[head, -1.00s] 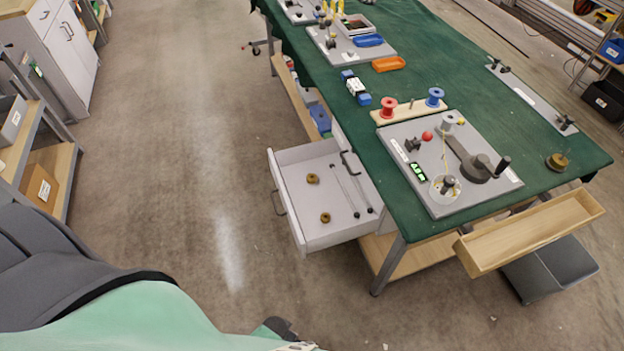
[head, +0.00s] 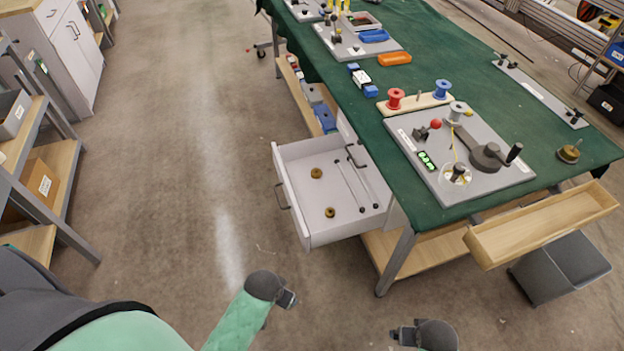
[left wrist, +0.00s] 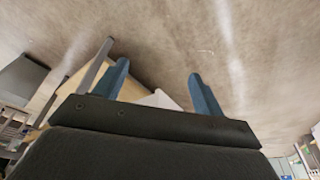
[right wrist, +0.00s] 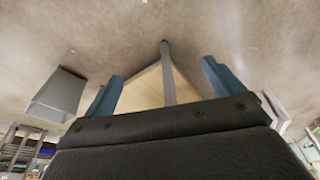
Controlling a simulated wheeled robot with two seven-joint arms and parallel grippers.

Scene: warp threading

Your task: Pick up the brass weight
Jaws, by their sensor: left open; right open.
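Two small brass weights lie in the open white drawer, one toward the back (head: 316,173) and one nearer the front (head: 330,212). Another brass weight (head: 568,153) stands on the green table's right end. My left gripper (head: 290,300) is below the drawer in the head view, apart from it. Its two blue fingers are spread and empty in the left wrist view (left wrist: 158,80). My right gripper (head: 398,335) is at the bottom of the head view, over the floor. Its fingers are spread and empty in the right wrist view (right wrist: 163,80).
The open drawer (head: 310,238) also holds two thin dark-ended rods (head: 350,188). A table leg (head: 396,265) and a wooden tray (head: 540,228) stand right of it. A grey bin (head: 560,270) is below the tray. The floor left of the drawer is clear.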

